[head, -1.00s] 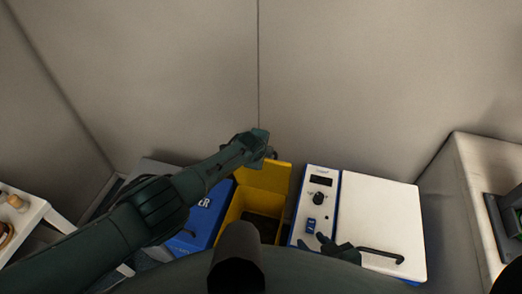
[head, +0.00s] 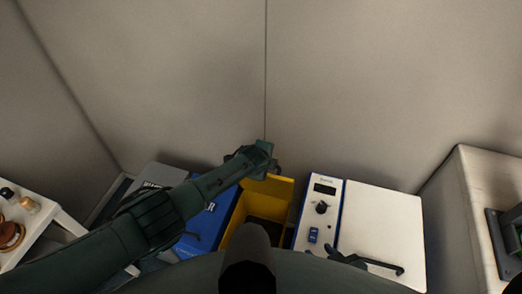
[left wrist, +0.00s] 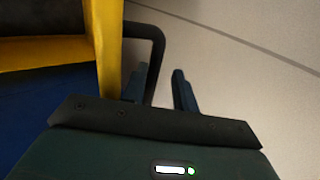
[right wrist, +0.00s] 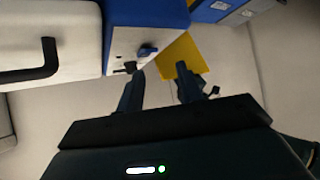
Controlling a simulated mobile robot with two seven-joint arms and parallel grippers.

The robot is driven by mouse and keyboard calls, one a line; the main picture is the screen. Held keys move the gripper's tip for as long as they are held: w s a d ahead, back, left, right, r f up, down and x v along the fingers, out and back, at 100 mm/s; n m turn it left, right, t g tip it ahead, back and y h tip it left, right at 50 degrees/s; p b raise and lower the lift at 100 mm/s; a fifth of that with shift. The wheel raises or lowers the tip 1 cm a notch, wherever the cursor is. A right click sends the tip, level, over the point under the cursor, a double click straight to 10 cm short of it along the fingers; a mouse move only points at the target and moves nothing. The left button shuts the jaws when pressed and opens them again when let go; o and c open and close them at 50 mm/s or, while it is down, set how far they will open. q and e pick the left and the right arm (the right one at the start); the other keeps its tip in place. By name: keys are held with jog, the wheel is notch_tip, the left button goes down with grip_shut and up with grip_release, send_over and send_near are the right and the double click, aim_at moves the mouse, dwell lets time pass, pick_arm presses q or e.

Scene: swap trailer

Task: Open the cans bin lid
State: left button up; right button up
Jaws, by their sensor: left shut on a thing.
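The cans bin (head: 233,218) is a yellow open-topped box with a dark inside, low in the middle of the head view. Its yellow lid (head: 268,188) stands raised at the back, and the lid also shows in the right wrist view (right wrist: 184,54). My left gripper (head: 266,160) is at the lid's top edge. In the left wrist view my left gripper (left wrist: 160,90) is shut on the lid's black handle (left wrist: 157,45), which passes between the fingers. My right gripper (right wrist: 160,88) is open and empty; in the head view it is near the white machine.
A white machine (head: 385,210) with a knob panel and black handle (head: 385,267) stands right of the bin. A blue box (head: 200,225) stands left of it, partly behind my left arm. A white table (head: 35,235) with small items is at far left, a pale counter (head: 478,190) at far right.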

pick_arm(q)
jog(key=v, duration=1.2)
jog(key=shift+w+r+p, duration=0.3)
jog(key=shift+r+p, duration=0.1)
jog(key=shift+d, duration=0.15)
jog(key=s+a+n+g, duration=0.25)
jog(key=s+n, duration=0.55)
jog(key=s, duration=0.4)
jog(key=s+a+r+n+g+y, duration=0.1)
jog(key=s+a+r+n+y, duration=0.15)
jog(key=s+a+n, duration=1.3)
notch_tip(320, 180, down, 9)
jog(key=w+m+t+h, duration=0.2)
jog(key=m+t, duration=0.2)
jog(key=t, duration=0.2)
jog(key=shift+w+d+h, duration=0.35)
jog(key=shift+d, duration=0.05)
jog(key=shift+f, duration=0.1)
